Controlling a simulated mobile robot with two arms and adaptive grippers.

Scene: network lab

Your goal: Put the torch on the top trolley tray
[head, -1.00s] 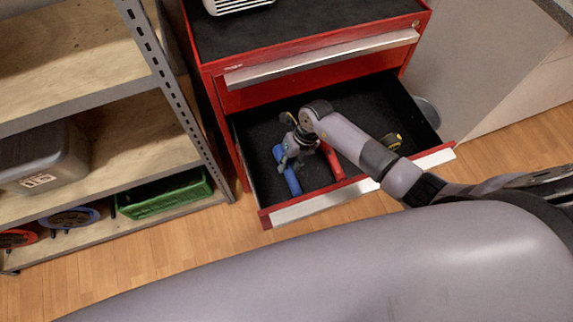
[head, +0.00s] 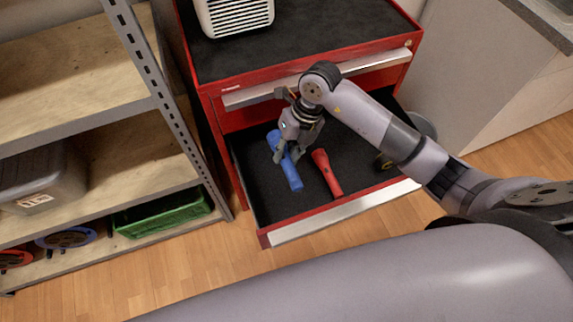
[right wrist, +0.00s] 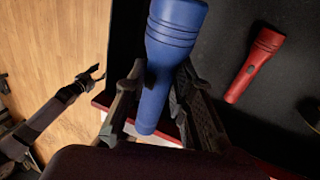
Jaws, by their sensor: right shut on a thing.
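My right gripper (head: 288,153) is shut on the blue torch (head: 291,174). In the right wrist view the blue torch (right wrist: 165,60) sits between both fingers and looks much nearer than the red torch (right wrist: 257,64). It appears raised over the open drawer; the exact height is unclear. The red torch (head: 327,174) lies on the drawer's black floor to the right. The red trolley's black top tray (head: 315,38) is above and behind the drawer. My left gripper (right wrist: 93,75) shows small at the left of the right wrist view, with its fingers apart and empty.
A white slatted box (head: 234,14) stands at the back left of the top tray; the tray's middle and right are clear. A dark round item (head: 384,162) lies at the drawer's right, partly behind my arm. A shelf rack (head: 150,75) stands close on the left.

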